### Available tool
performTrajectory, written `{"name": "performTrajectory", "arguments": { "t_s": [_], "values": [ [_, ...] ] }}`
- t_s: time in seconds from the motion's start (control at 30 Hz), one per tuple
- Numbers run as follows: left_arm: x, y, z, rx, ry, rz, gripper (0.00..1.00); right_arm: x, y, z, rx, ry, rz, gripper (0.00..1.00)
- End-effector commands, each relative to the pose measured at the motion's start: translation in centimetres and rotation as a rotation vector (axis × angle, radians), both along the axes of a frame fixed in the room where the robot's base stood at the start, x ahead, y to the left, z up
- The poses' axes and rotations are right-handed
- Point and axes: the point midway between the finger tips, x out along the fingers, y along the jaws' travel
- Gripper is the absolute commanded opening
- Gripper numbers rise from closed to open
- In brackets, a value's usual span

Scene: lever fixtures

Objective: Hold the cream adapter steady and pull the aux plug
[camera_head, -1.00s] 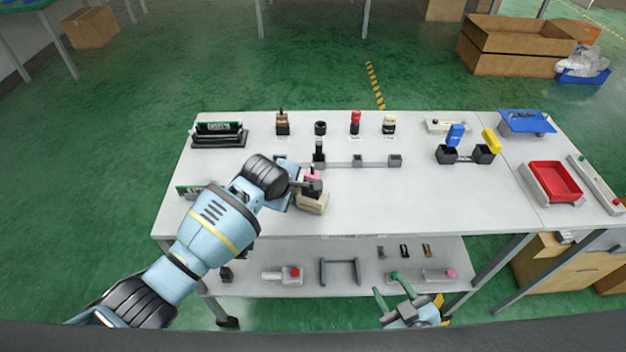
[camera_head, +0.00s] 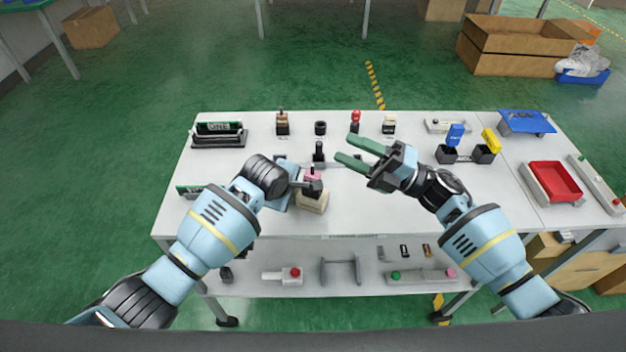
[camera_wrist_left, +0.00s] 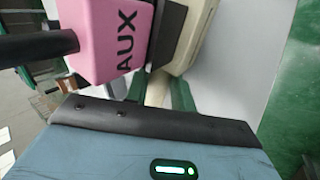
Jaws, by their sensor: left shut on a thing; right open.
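The cream adapter (camera_head: 311,203) stands near the front middle of the table. The pink aux plug (camera_head: 312,174) sits at its top, partly hidden by my left gripper. In the left wrist view the plug (camera_wrist_left: 103,38) shows the letters AUX and a black bar on its left side. The cream body (camera_wrist_left: 193,40) is beside it, with a dark collar between. My left gripper (camera_wrist_left: 158,92) has its green fingers shut around the cream adapter. My right gripper (camera_head: 345,148) is open and empty, above the table to the right of the adapter, with its fingers pointing left.
Behind the adapter is a grey bar fixture (camera_head: 382,160) with a black lever, partly hidden by my right gripper. Several small fixtures line the back edge. A red tray (camera_head: 554,182) and blue and yellow levers stand at right. The table front between adapter and tray is mostly clear.

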Motion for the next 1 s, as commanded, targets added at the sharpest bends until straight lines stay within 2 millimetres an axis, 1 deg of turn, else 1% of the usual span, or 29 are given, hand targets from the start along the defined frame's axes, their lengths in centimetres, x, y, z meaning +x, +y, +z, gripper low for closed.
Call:
{"name": "performTrajectory", "arguments": {
  "t_s": [0.03, 0.2, 0.3, 0.4, 0.47, 0.57, 0.7, 0.8, 0.9, 1.0],
  "values": [
    [0.0, 0.0, 0.0, 0.0, -0.001, 0.0, 0.0, 0.5, -0.1, 1.2, -0.047, -0.07, 0.033, 0.47],
    [0.0, 0.0, 0.0, 0.0, -0.001, 0.0, 0.0, 1.1, -0.4, 3.7, -0.21, -0.269, 0.153, 0.47],
    [0.0, 0.0, 0.0, 0.0, -0.001, 0.0, 0.0, 1.4, -0.5, 4.6, -0.318, -0.371, 0.23, 0.47],
    [0.0, 0.0, 0.0, 0.0, -0.001, 0.0, 0.0, 1.6, 0.1, 4.9, -0.445, -0.46, 0.318, 0.47],
    [0.0, 0.0, 0.0, 0.0, -0.001, 0.0, 0.0, 1.8, 0.8, 4.7, -0.533, -0.505, 0.38, 0.47],
    [0.0, 0.0, 0.0, 0.0, -0.001, 0.0, 0.0, 2.0, 2.6, 3.5, -0.702, -0.565, 0.492, 0.47],
    [0.0, 0.0, 0.0, 0.0, -0.001, 0.0, 0.0, 2.2, 5.0, 1.3, -0.947, -0.623, 0.632, 0.47],
    [0.0, 0.0, 0.0, 0.0, -0.001, 0.0, 0.0, 2.5, 6.5, 0.0, -1.129, -0.655, 0.718, 0.47],
    [0.0, 0.0, 0.0, 0.0, -0.001, 0.0, 0.0, 3.0, 7.5, -0.9, -1.319, -0.687, 0.786, 0.47],
    [0.0, 0.0, 0.0, 0.0, 0.0, 0.0, 0.0, 3.7, 8.0, -1.2, -1.501, -0.715, 0.832, 0.47]
  ]
}}
